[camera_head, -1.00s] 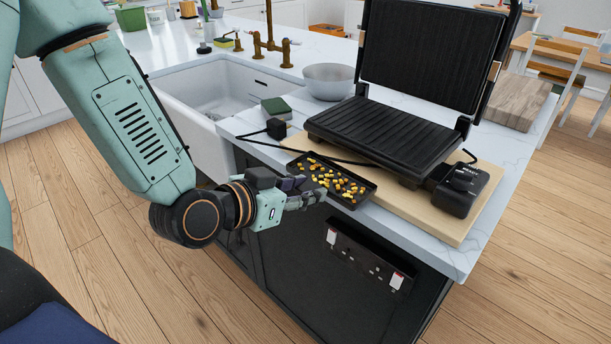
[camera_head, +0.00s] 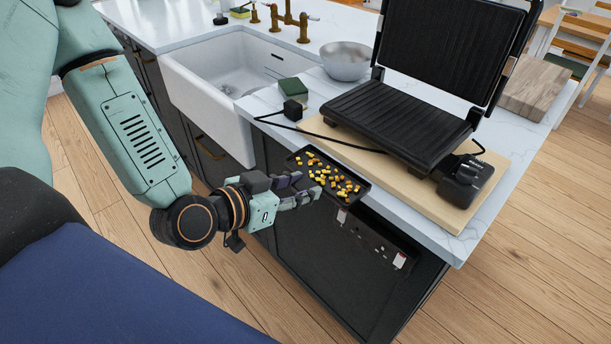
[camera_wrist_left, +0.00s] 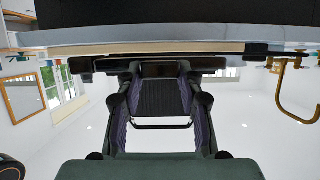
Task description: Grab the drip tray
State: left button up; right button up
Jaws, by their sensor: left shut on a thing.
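The drip tray (camera_head: 325,172) is a shallow black tray with several small yellow and brown bits in it. It is at the front edge of the counter, beside the open black grill (camera_head: 398,118). My left gripper (camera_head: 308,194) is shut on the tray's near left edge. In the left wrist view the gripper's fingers (camera_wrist_left: 158,98) meet at the dark tray edge (camera_wrist_left: 150,62). The tray looks clear of the wooden board and juts out past the counter's edge. The right gripper is not in view.
The grill stands on a wooden board (camera_head: 440,195) on the white counter. The sink (camera_head: 215,100) is at the left. Open floor lies in front.

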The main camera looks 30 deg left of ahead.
pick_arm(q)
jog(key=shift+s+a+p, duration=0.2)
jog(key=shift+s+p, duration=0.45)
jog(key=shift+s+a+p, duration=0.2)
jog(key=shift+s+p, duration=0.15)
jog(key=shift+s, duration=0.1)
